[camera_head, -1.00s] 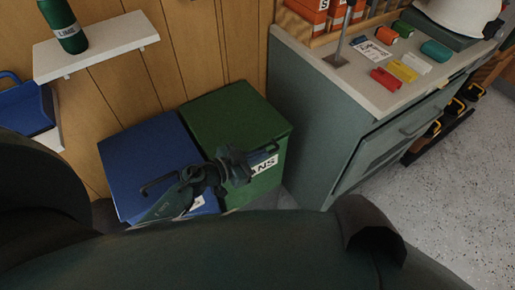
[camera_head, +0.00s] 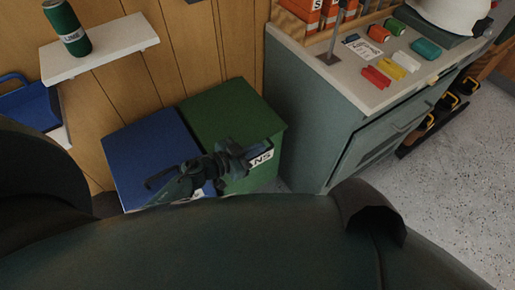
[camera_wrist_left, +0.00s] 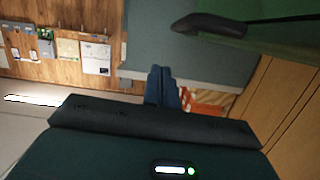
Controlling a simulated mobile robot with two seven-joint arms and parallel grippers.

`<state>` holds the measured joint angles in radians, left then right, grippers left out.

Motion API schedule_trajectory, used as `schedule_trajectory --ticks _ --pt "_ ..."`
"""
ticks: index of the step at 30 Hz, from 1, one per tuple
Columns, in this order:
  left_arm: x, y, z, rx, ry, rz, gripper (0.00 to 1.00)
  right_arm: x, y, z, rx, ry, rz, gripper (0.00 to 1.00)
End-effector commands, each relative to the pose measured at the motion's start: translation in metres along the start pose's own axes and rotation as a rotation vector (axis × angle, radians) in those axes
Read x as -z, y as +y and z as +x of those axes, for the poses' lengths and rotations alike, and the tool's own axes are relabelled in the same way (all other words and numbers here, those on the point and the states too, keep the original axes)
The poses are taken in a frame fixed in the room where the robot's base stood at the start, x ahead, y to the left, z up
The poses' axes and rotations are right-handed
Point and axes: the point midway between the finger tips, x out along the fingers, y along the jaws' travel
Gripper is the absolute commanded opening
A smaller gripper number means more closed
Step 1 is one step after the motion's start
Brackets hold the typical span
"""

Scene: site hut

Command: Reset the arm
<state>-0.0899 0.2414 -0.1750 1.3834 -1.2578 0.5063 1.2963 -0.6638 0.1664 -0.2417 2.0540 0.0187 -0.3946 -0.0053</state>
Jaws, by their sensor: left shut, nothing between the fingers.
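My left gripper (camera_head: 250,157) is in front of the blue and green bins in the head view. It covers part of the green bin's label. In the left wrist view its two fingers (camera_wrist_left: 162,88) lie side by side, shut, with nothing seen between them. My right gripper is not in view.
The blue bin (camera_head: 147,150) and green bin (camera_head: 225,110) stand against the wood wall. A grey cabinet (camera_head: 305,110) stands to their right, its worktop holding coloured pieces and a white helmet (camera_head: 448,14). A green can (camera_head: 68,32) is on a white shelf (camera_head: 112,47).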

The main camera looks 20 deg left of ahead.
Motion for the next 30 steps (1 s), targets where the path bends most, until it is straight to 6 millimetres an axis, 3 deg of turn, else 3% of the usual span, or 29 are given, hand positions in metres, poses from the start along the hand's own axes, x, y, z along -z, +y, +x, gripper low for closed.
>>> schedule_trajectory --ticks 3,12,25,30 --pt "-0.003 0.001 -0.035 -0.001 -0.006 0.002 0.00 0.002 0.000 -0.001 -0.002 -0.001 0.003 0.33" --pt "-0.001 0.003 -0.088 0.000 0.000 0.001 0.00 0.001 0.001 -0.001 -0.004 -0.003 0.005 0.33" --pt "0.001 0.003 -0.099 0.005 0.006 0.001 0.00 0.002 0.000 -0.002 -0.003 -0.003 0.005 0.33" --pt "0.015 0.010 -0.098 0.130 0.048 -0.010 0.00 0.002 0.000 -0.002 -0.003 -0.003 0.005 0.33"
